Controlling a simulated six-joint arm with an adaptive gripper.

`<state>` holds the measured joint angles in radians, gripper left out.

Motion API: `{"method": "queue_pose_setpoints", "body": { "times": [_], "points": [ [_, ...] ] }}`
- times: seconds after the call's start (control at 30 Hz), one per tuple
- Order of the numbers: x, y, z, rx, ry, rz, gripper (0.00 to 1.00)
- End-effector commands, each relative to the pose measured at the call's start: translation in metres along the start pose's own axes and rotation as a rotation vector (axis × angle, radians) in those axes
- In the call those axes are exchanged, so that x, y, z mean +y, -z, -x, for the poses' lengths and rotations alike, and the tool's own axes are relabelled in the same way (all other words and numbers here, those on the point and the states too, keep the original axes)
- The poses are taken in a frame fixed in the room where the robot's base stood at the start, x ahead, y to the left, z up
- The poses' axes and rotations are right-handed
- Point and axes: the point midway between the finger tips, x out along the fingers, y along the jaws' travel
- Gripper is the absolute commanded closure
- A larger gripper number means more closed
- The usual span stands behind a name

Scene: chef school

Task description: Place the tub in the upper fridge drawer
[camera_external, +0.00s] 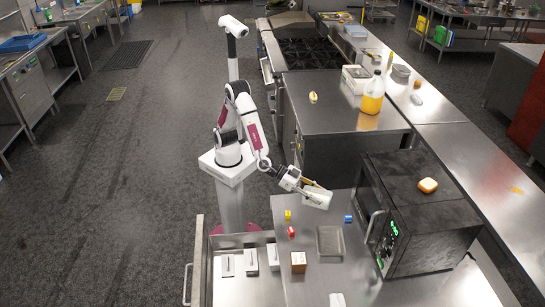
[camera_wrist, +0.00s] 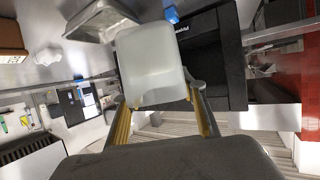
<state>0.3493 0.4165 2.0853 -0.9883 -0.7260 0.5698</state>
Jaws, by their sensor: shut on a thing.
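The tub (camera_external: 317,197) is a white, slightly see-through container. My gripper (camera_external: 304,189) is shut on it and holds it tilted above the front counter, left of the black oven. In the wrist view the tub (camera_wrist: 152,62) sits between the two fingers of my gripper (camera_wrist: 158,98). An open drawer (camera_external: 219,291) with a bar handle shows at the lower left of the external view, below and left of the tub.
The black oven (camera_external: 425,225) stands at right with bread (camera_external: 427,185) on top. A juice bottle (camera_external: 373,94) stands farther back.

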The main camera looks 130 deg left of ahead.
Motion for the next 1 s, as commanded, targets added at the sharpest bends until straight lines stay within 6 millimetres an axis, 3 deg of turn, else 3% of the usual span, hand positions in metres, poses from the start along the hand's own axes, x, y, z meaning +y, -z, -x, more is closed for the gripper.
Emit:
{"method": "queue_pose_setpoints", "body": {
  "times": [0.57, 1.0],
  "points": [
    [0.002, -0.013, 0.006, -0.001, -0.190, -0.080, 0.88],
    [-0.016, -0.029, 0.015, 0.000, -0.298, -0.124, 0.88]
  ]
}}
